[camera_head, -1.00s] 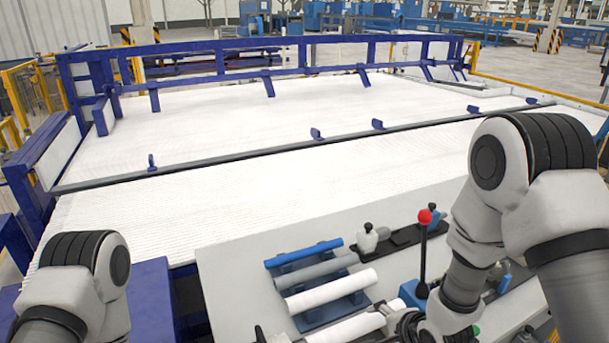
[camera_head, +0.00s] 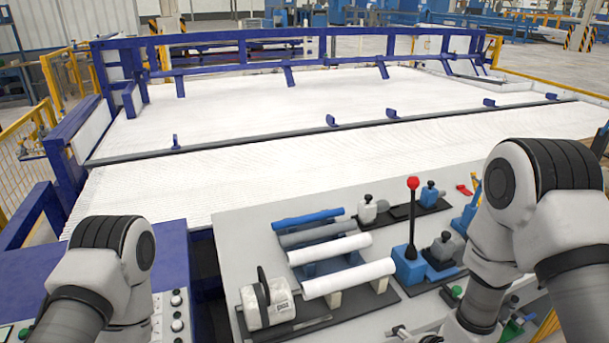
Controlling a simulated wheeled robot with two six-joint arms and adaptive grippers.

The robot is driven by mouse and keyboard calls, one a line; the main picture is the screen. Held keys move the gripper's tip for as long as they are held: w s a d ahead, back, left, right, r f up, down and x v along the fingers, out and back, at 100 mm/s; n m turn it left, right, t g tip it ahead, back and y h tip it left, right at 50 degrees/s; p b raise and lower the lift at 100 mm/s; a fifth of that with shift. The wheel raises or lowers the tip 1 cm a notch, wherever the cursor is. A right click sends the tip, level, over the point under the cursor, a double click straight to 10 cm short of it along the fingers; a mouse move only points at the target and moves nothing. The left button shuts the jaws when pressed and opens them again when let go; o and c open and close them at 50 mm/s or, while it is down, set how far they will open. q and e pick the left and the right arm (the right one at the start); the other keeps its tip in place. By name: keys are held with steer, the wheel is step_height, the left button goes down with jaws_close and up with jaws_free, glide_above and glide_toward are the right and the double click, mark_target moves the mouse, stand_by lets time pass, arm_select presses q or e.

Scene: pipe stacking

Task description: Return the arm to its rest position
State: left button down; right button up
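My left arm (camera_head: 110,270) comes in at the lower left, bent, over a blue-edged panel with knobs. Its gripper is outside the picture. My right arm (camera_head: 520,210) is bent at the right edge, with its lower part reaching down past the bottom of the picture; its gripper is not visible. Between the arms is a light grey workbench (camera_head: 250,215). On it lie a blue pipe (camera_head: 307,219), a grey pipe (camera_head: 317,233) and two white pipes, one farther (camera_head: 330,249) and one nearer (camera_head: 348,278).
A red-knobbed lever (camera_head: 412,215) stands upright on a blue base. A white device with a dark handle (camera_head: 267,302) sits at the bench front. Clamps and small tools are at the right. Behind is a large white pipe bed (camera_head: 270,120) with a blue frame (camera_head: 300,42).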

steer(key=s+d+f+n+g+h+b, duration=0.1)
steer(key=s+d+f+n+g+b, duration=0.1)
steer(key=s+f+n, duration=0.5)
steer(key=s+d+f+n+g+h+b, duration=0.1)
steer(key=s+f+n+g, duration=0.3)
steer(key=s, duration=1.2)
step_height(320, 180, down, 5)
steer(key=d+n+b, duration=0.1)
steer(key=n, duration=0.1)
steer(key=shift+s+d+r+n+h, duration=0.15)
steer(key=shift+s+d+n+h, duration=0.15)
steer(key=shift+s+d+n, duration=0.1)
